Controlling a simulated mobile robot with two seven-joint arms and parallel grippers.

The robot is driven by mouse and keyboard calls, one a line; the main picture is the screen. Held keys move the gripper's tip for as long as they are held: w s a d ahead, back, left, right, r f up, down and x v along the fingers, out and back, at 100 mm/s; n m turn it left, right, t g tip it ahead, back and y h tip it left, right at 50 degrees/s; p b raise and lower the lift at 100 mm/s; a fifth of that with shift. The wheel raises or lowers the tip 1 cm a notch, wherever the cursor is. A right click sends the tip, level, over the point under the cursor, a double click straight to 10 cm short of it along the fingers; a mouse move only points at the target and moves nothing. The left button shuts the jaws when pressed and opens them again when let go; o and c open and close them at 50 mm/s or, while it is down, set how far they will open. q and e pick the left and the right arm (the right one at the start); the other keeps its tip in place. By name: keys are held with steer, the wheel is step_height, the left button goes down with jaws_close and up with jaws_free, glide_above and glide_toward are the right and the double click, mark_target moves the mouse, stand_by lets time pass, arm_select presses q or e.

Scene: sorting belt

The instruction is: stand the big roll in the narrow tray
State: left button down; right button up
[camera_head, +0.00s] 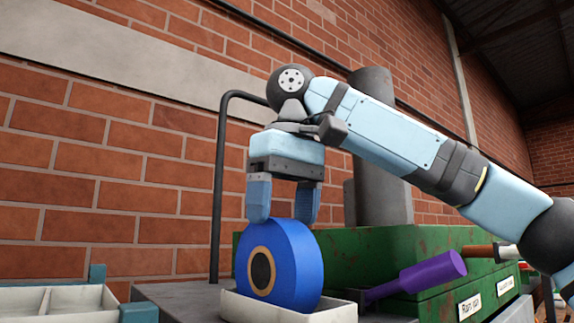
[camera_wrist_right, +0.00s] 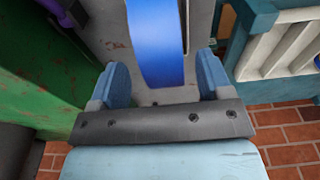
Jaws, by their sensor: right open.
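The big blue roll (camera_head: 292,262), with a tan ring and dark core on its face, stands upright on its edge in the narrow white tray (camera_head: 262,311). My right gripper (camera_head: 281,217) is open, pointing down, with its fingers at the top of the roll. In the right wrist view the roll (camera_wrist_right: 157,40) lies between and beyond the two fingertips (camera_wrist_right: 161,75), with gaps visible beside it. The roll's underside is hidden by the tray wall. My left gripper is not in view.
A green box (camera_head: 395,250) stands right of and behind the roll. A purple handled item (camera_head: 430,274) lies in front of it. A white divided tray (camera_head: 55,301) is at the lower left. A dark upright pipe (camera_head: 217,190) rises behind the roll.

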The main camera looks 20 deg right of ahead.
step_height(320, 180, up, 9)
steer(key=s, duration=0.1)
steer(key=shift+s+d+r, duration=0.15)
steer(key=shift+r, duration=0.05)
stand_by(0.6)
